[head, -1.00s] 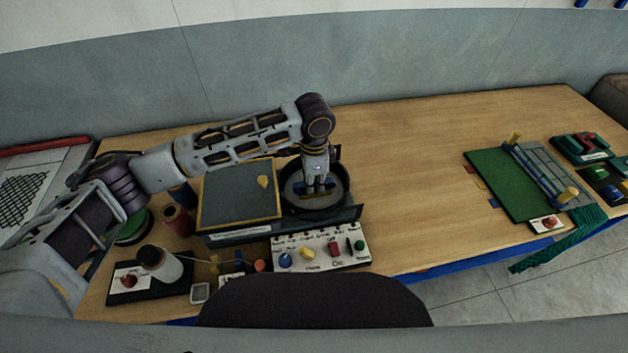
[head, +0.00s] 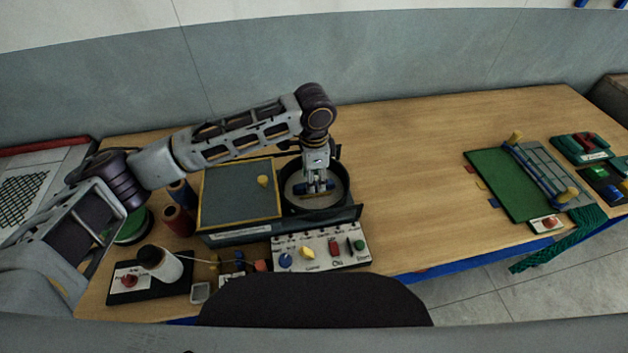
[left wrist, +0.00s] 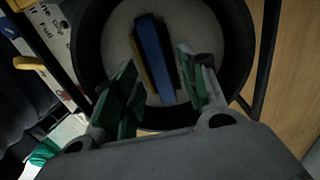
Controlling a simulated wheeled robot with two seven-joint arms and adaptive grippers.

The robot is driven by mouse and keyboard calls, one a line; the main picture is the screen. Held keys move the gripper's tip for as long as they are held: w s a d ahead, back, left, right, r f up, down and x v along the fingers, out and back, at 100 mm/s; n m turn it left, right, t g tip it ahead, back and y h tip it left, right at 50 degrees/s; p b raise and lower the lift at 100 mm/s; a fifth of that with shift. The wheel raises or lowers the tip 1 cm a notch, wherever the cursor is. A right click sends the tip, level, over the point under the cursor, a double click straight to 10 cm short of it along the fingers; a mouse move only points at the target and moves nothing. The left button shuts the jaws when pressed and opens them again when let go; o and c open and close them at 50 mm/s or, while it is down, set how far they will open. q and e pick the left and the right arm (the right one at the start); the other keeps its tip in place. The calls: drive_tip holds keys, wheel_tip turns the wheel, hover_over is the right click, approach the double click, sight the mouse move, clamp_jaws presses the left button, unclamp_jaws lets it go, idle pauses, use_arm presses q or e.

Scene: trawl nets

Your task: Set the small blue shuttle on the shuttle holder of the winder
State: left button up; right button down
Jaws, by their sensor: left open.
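The blue shuttle (head: 325,191) lies on a pale round plate inside the black ring (head: 347,200) of the winder (head: 290,229). In the left wrist view, the shuttle (left wrist: 152,50) is a long blue bar with a dark, yellowish strip along its left side. I cannot tell whether that strip is part of a holder under it. My left gripper (head: 319,181) points down just above the shuttle. Its fingers (left wrist: 158,75) are open, one on each side of the shuttle, with gaps visible. My right gripper is not in view.
A panel with knobs and buttons (head: 318,243) stands in front of the winder. A grey yellow-edged box (head: 232,200) adjoins the ring. Spools (head: 178,220) stand at left, with a thread from the white one (head: 160,263). The table (head: 410,180) right of the ring is clear.

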use_arm(q)
wheel_tip(320, 180, up, 10)
idle(0.5)
drive_tip(key=shift+f, duration=0.15)
idle(0.5)
